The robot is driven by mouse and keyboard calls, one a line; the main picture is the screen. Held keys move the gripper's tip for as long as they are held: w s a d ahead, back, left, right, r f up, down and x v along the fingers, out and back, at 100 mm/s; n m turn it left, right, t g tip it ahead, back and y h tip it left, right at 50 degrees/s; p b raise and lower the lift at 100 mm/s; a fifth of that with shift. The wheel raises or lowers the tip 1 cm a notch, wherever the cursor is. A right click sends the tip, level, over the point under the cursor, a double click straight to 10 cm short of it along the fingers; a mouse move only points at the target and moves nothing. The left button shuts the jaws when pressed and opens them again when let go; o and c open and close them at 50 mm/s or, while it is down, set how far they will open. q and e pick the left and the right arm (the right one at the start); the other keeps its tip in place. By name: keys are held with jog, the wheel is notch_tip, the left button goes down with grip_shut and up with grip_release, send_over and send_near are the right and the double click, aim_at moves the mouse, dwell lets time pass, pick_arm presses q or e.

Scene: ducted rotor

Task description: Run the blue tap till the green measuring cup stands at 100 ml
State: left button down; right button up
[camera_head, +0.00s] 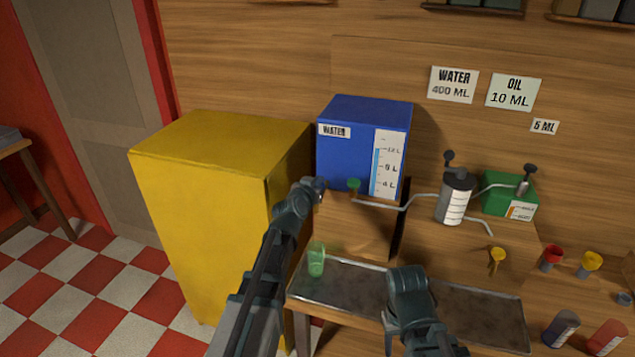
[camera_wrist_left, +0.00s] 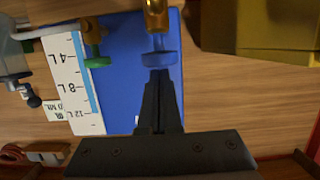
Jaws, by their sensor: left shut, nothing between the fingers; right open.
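The blue tap (camera_wrist_left: 160,58) shows in the left wrist view, a blue handle on a brass body at the blue water tank (camera_head: 345,150). My left gripper (camera_wrist_left: 160,76) is shut and empty, its fingertips right at the edge of the blue handle; whether they touch it I cannot tell. In the head view my left gripper (camera_head: 318,186) is in front of the tank's lower left and hides the blue tap. The green measuring cup (camera_head: 316,260) stands upright on the metal tray below; its water level is too small to read. My right gripper (camera_head: 408,280) is open above the tray.
A green-handled tap (camera_head: 353,184) sits right of the blue tap, with a pipe to a metering cylinder (camera_head: 454,198) and a green oil tank (camera_head: 509,195). A yellow cabinet (camera_head: 210,190) stands close on the left. The metal tray (camera_head: 480,306) is bare at the right.

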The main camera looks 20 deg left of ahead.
dwell(0.3)
pick_arm(q)
notch_tip(320, 180, down, 2)
jog(key=shift+b, duration=1)
jog(key=shift+r, duration=0.1)
dwell(6.5)
